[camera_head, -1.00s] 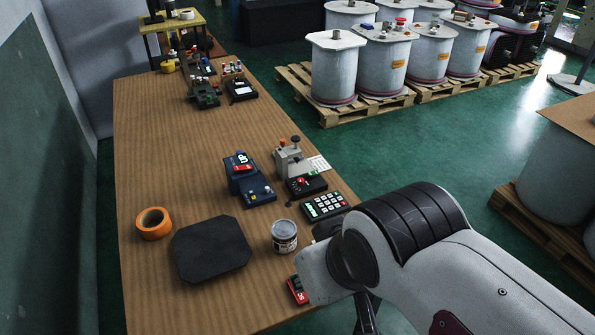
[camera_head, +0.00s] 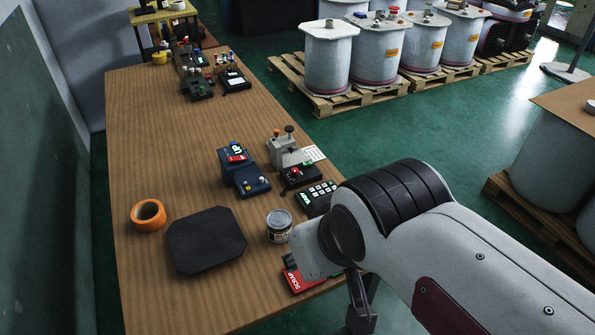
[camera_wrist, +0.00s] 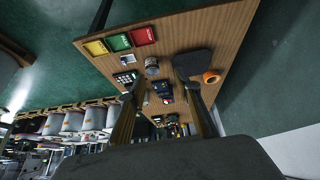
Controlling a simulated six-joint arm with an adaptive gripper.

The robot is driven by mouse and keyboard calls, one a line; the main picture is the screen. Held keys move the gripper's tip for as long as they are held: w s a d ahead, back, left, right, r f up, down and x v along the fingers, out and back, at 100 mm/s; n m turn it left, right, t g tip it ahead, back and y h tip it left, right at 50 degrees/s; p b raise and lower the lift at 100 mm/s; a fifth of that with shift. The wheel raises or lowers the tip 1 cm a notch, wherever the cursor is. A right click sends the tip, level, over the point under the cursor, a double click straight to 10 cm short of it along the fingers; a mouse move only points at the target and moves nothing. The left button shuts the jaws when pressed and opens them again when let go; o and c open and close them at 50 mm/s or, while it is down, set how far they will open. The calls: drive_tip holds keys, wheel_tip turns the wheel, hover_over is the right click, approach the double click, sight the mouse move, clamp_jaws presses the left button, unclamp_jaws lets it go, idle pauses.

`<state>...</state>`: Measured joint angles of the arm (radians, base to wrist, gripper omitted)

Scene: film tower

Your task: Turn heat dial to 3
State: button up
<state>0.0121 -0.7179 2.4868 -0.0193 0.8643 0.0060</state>
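A dark blue device (camera_head: 244,176) with a lit display and small knobs stands on the wooden table, and also shows between my fingers in the wrist view (camera_wrist: 163,90). A grey machine (camera_head: 284,152) with a dark-topped knob stands beside it, with a black control box (camera_head: 300,177) in front. I cannot tell which of these carries the heat dial; no dial numbers are readable.
The table (camera_head: 150,110) also holds a keypad (camera_head: 318,197), a can (camera_head: 279,226), a dark plate (camera_head: 206,239), an orange tape roll (camera_head: 148,215) and a red scrap tray (camera_head: 300,280). More devices (camera_head: 196,84) stand at the far end. The table's left part is mostly clear.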

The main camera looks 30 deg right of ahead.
drive_tip(key=w+d+f+t+h, duration=0.1)
drive_tip(key=w+d, duration=0.5)
drive_tip(key=w, duration=0.4)
drive_tip(key=w+d+t+h, duration=0.15)
drive_tip(key=w+d, duration=0.35)
drive_tip(key=w, duration=0.5)
drive_tip(key=w+d+f+t+h, duration=0.1)
drive_tip(key=w+d+t, duration=0.1)
drive_tip(key=w+d, duration=0.6)
drive_tip(key=w+d+f+n+t+y, duration=0.1)
drive_tip(key=w+d+f+n+y, duration=0.1)
drive_tip(key=w+f, duration=0.55)
drive_tip(key=w+d+f+n+t+y, duration=0.1)
drive_tip(key=w+d+f+y, duration=0.3)
drive_tip(key=f, duration=0.6)
approach(296, 170)
drive_tip(key=shift+w+d+t+y, duration=0.2)
drive_tip(key=shift+d+t+y, duration=0.05)
drive_tip(key=shift+d+y, duration=0.1)
drive_tip(key=shift+s+a+f, duration=0.1)
drive_tip(key=shift+f, duration=0.4)
drive_tip(key=shift+x, duration=3.9)
drive_tip(key=shift+a+r, duration=0.1)
